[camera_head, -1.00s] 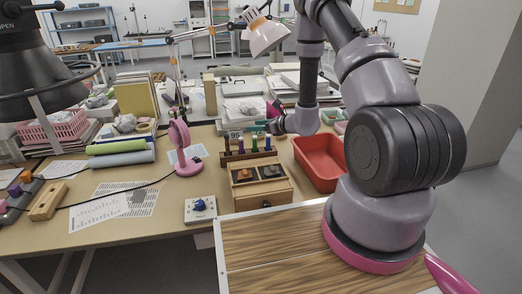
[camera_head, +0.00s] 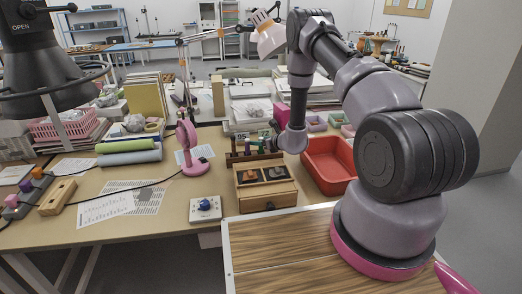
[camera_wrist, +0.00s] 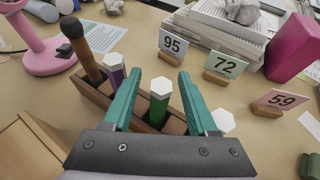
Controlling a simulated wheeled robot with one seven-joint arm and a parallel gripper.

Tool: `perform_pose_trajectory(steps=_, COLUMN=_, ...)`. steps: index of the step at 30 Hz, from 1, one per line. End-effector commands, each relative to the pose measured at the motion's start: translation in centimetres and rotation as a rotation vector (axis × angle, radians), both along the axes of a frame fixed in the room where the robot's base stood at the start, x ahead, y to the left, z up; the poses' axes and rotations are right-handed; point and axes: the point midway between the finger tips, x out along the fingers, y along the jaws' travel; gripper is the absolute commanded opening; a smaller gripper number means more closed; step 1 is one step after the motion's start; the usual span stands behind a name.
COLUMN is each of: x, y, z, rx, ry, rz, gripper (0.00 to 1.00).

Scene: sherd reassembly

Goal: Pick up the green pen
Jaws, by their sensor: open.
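The green pen (camera_wrist: 157,108) stands upright in a wooden rack (camera_wrist: 92,93), with a white hexagonal top. My gripper (camera_wrist: 159,78) is open in the wrist view, with its teal fingers on either side of the green pen and visible gaps between. A purple pen (camera_wrist: 115,70) with a white top stands just left of the left finger. Another white hexagonal top (camera_wrist: 222,120) shows right of the right finger, its body hidden. In the head view the rack stands behind a wooden box (camera_head: 264,184), and my wrist partly hides its right end.
A dark-topped brown tool (camera_wrist: 80,45) stands at the rack's left end. Number cards 95 (camera_wrist: 172,43), 72 (camera_wrist: 226,65) and 59 (camera_wrist: 275,98) stand beyond and to the right. A pink lamp-like stand (camera_wrist: 45,45) is at left. A red bin (camera_head: 328,165) lies right of the rack.

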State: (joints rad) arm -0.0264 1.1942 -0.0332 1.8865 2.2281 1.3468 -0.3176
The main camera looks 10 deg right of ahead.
Motion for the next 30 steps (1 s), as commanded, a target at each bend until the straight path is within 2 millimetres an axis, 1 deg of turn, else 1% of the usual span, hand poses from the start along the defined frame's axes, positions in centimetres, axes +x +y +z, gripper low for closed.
perform_pose_trajectory(steps=3, x=1.0, y=0.5, z=-0.4, rx=0.000, ry=-0.001, rz=-0.001, gripper=0.59)
perform_pose_trajectory(steps=11, x=1.2, y=0.6, z=-0.5, rx=0.000, ry=0.000, rz=-0.001, gripper=0.59)
perform_pose_trajectory(steps=12, x=1.2, y=0.6, z=-0.5, rx=0.000, ry=0.000, rz=-0.001, gripper=0.43)
perform_pose_trajectory(steps=14, x=1.2, y=0.6, z=-0.5, rx=0.000, ry=0.000, rz=-0.001, gripper=0.20)
perform_pose_trajectory(steps=15, x=1.2, y=0.6, z=-0.5, rx=0.000, ry=0.000, rz=-0.001, gripper=0.05)
perform_pose_trajectory(steps=16, x=1.2, y=0.6, z=-0.5, rx=0.000, ry=0.000, rz=-0.001, gripper=0.00)
perform_pose_trajectory(steps=25, x=1.2, y=0.6, z=-0.5, rx=0.000, ry=0.000, rz=-0.001, gripper=0.00)
perform_pose_trajectory(steps=30, x=1.2, y=0.6, z=0.5, rx=0.001, ry=-0.002, rz=-0.001, gripper=0.00)
